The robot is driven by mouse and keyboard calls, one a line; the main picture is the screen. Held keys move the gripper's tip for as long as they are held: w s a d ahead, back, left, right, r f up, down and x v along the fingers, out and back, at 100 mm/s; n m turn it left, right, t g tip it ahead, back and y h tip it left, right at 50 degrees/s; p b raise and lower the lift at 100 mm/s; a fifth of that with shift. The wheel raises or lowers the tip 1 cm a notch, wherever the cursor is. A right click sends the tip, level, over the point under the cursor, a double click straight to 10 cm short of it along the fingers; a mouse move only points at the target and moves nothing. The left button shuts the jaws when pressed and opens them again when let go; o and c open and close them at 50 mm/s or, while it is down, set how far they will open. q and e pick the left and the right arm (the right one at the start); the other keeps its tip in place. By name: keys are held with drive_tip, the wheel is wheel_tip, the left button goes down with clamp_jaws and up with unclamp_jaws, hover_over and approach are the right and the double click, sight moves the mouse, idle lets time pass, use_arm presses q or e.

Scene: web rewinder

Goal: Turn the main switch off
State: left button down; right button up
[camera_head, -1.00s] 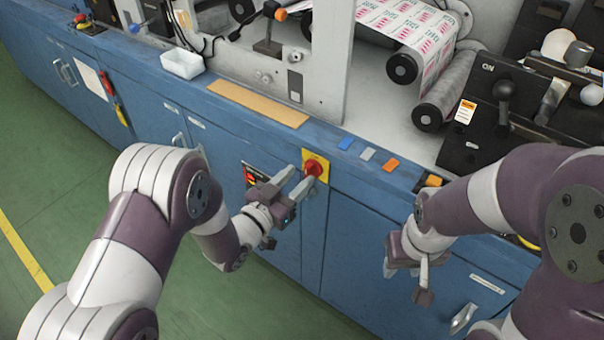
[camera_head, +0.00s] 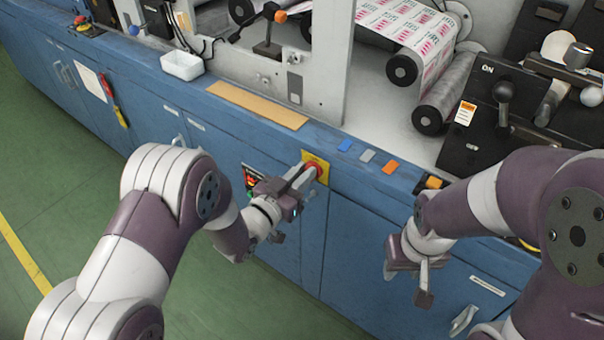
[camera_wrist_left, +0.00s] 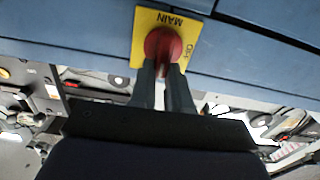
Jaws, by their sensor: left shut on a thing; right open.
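The main switch is a red rotary knob on a yellow plate (camera_head: 322,161) on the blue cabinet front. In the left wrist view the red knob (camera_wrist_left: 163,45) sits on the yellow plate (camera_wrist_left: 146,22), which reads "MAIN" and "OFF". My left gripper (camera_head: 306,176) is at the switch with its fingers shut on the knob's grip, which they partly hide. The fingertips also show at the knob in the left wrist view (camera_wrist_left: 163,72). My right gripper (camera_head: 424,280) hangs empty and open in front of the cabinet, to the right of the switch.
A white tray (camera_head: 182,65) stands on the ledge at left. Green floor (camera_head: 60,180) is clear in front.

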use_arm(q)
drive_tip(key=shift+w+a+f+n+p, duration=0.25)
drive_tip(key=shift+n+p, duration=0.5)
drive_tip(key=shift+n, duration=2.15)
drive_tip(key=shift+w+a+f+n+p, duration=0.1)
drive_tip(key=shift+a+f+n+p, duration=0.45)
drive_tip(key=shift+n, duration=2.35)
drive_tip(key=shift+w+d+f+n+p, duration=0.15)
drive_tip(key=shift+n+p, duration=0.75)
drive_tip(key=shift+n, duration=2)
drive_tip(key=shift+a+f, duration=0.1)
drive_tip(key=c, duration=1.1)
unclamp_jaws()
drive_tip(key=p+v, duration=0.1)
drive_tip(key=v, duration=1.1)
drive_tip(key=shift+s+a, duration=0.2)
drive_tip(key=shift+s, duration=0.1)
